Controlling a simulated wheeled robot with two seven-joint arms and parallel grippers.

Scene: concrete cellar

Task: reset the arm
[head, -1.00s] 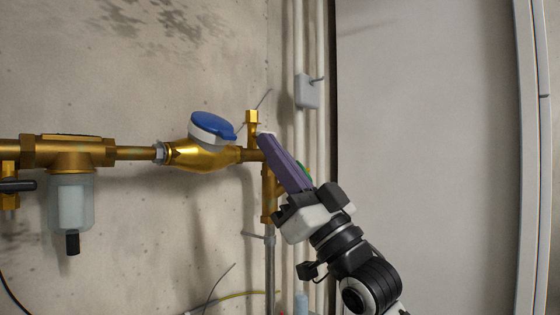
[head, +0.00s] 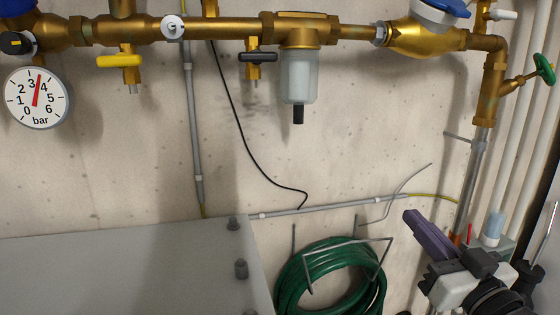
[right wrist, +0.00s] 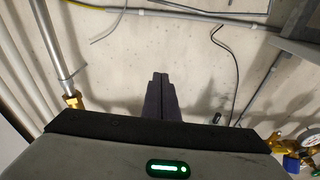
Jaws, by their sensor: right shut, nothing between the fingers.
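My right gripper (head: 408,216) is at the lower right of the head view, its purple fingers shut and empty, pointing up and left. It is well below the brass pipe run and to the right of the green hose. In the right wrist view the dark fingers (right wrist: 158,80) lie together with nothing between them, in front of the bare wall. My left gripper is not in view.
A brass pipe line (head: 345,30) with a water meter (head: 425,38), a filter (head: 299,78) and a pressure gauge (head: 38,97) crosses the wall. A green hose (head: 290,290) hangs low. A grey box (head: 120,270) stands lower left. Vertical pipes (head: 520,130) run at right.

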